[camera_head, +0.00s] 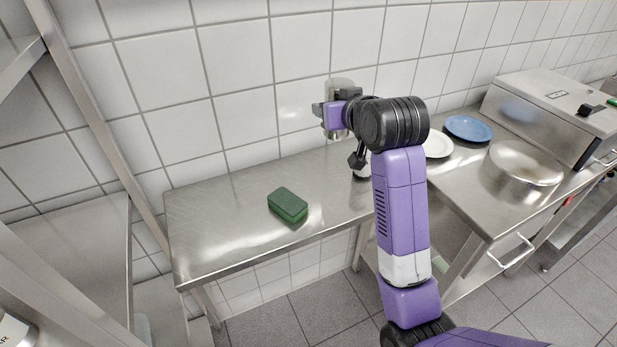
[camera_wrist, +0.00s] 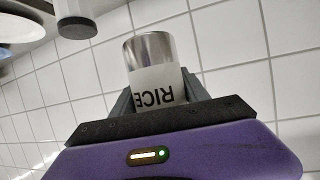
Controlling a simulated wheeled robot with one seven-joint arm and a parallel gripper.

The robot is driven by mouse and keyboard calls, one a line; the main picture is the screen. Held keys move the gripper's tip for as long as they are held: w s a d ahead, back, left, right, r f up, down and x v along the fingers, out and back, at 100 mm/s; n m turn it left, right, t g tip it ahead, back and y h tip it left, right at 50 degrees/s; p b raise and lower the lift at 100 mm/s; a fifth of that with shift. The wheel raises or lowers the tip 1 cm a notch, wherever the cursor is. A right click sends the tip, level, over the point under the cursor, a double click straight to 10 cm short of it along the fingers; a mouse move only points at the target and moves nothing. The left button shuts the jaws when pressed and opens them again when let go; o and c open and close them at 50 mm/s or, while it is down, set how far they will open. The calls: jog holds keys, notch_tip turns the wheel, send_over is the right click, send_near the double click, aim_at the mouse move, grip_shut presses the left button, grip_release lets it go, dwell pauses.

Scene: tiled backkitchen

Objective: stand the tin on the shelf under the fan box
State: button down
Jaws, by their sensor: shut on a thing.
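The tin (camera_wrist: 150,50) is a silver cylinder with a white label reading RICE, upside down in the wrist view. My gripper (camera_wrist: 157,100) is shut on it, with a finger on each side of the label. In the head view my gripper (camera_head: 336,110) holds the tin (camera_head: 342,83) in the air above the steel table, near the tiled wall.
A green sponge (camera_head: 288,205) lies on the steel table (camera_head: 215,225). A dark-lidded jar (camera_head: 361,174) stands partly behind my arm. White (camera_head: 437,145) and blue (camera_head: 468,128) plates lie to the right. A metal rack (camera_head: 75,90) with a lower shelf (camera_head: 75,250) stands left.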

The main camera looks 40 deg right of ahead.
notch_tip(320, 180, down, 18)
jog(key=shift+f, duration=0.15)
dwell(0.3)
jog(key=c, duration=0.6)
grip_release()
jog(key=shift+f, duration=0.15)
jog(key=shift+o, duration=0.2)
jog(key=shift+s+r, duration=0.15)
jog(key=shift+r, duration=0.05)
jog(key=v, duration=1.1)
jog(key=shift+s+a+b, duration=0.25)
jog(key=shift+s+b, duration=0.05)
jog(key=shift+s, duration=0.05)
